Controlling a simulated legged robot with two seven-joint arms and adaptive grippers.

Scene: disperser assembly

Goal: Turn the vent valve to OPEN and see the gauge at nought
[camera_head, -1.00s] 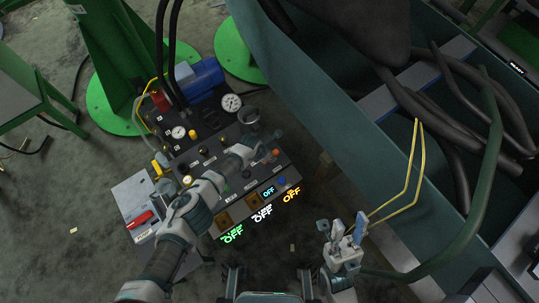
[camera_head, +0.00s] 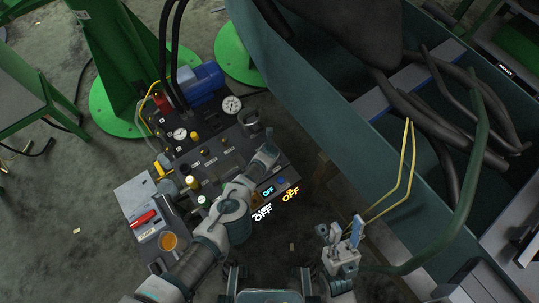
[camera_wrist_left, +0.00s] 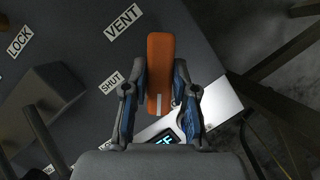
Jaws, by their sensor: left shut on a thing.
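The orange vent valve lever (camera_wrist_left: 160,62) lies between the fingers of my left gripper (camera_wrist_left: 157,98) in the left wrist view. The left gripper is shut on it. A VENT label (camera_wrist_left: 123,22) and a SHUT label (camera_wrist_left: 111,82) are on the dark panel beside the lever. In the head view my left arm reaches over the panel, and the left gripper (camera_head: 269,148) hides the lever. One white round gauge (camera_head: 232,104) stands at the panel's back; a smaller gauge (camera_head: 180,133) is at its left. Their needles are too small to read. My right gripper (camera_head: 345,242) is off the panel, its jaws unclear.
A red-handled switch (camera_head: 143,219) is at the panel's left end. Lit OFF signs (camera_head: 291,194) show along the front. A blue motor (camera_head: 205,76) stands behind. A large teal trough (camera_head: 300,70) with black hoses is close on the right.

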